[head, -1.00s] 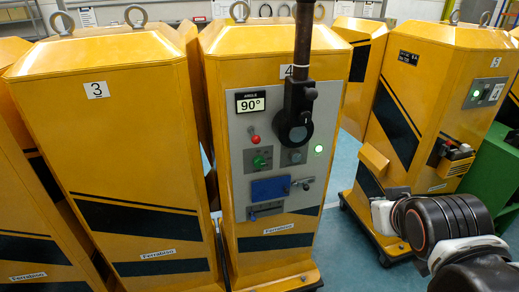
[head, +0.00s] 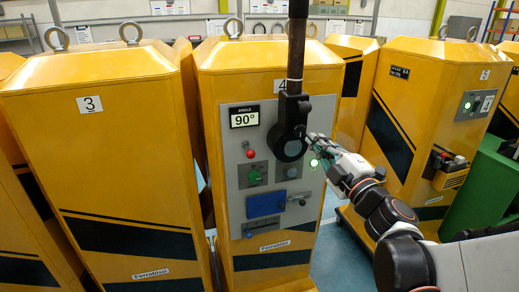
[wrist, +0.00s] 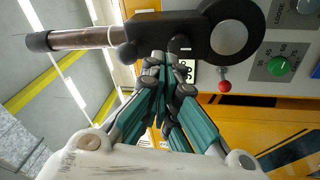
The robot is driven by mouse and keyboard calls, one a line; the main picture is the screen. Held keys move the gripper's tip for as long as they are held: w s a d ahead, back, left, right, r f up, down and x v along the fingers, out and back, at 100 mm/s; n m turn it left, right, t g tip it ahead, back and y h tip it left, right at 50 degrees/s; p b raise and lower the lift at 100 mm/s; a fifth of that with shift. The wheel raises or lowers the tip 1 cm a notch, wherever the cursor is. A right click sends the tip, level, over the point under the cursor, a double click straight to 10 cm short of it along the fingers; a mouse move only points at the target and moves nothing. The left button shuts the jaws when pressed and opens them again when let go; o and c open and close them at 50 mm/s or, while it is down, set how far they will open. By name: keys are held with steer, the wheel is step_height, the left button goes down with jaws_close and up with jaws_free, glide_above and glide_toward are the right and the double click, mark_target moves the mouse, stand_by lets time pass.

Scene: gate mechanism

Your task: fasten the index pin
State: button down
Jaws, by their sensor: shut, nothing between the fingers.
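A black lever housing (head: 292,122) sits on the front panel of the yellow machine numbered 4, with a dark pole rising from it. A dark knob (head: 305,104), which looks like the index pin, stands out from its upper part; in the wrist view a rounded black knob (wrist: 127,52) shows beside the pole end. I cannot tell how far the pin is in. My gripper (head: 312,138) is at the right of the housing, below the knob. In the wrist view my gripper (wrist: 170,58) is shut and empty, its fingertips close against or in front of the housing; contact is unclear.
The panel carries a display reading 90° (head: 244,116), a red knob (head: 251,154), a green selector (head: 255,177), a lit green lamp (head: 313,163) and a blue block (head: 267,191). Yellow machine 3 (head: 95,150) stands close at left, another machine (head: 405,110) at right.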

mark_target(250, 153)
steer(key=s+a+f+n+g+y, duration=0.3)
steer(key=a+f+n+g+y, duration=0.2)
steer(key=f, duration=0.6)
steer(key=a+n+g, duration=0.2)
steer(key=a+n, duration=0.1)
steer(key=n, duration=0.1)
steer(key=shift+s+y, duration=0.35)
steer(key=shift+y, duration=0.05)
steer(key=shift+f, duration=0.1)
steer(key=w+d+b+x, duration=0.1)
steer(key=w+b+x, duration=0.1)
steer(key=x, duration=1)
steer(key=shift+w+b, duration=0.4)
steer(key=shift+b, duration=0.4)
steer(key=shift+d, duration=0.1)
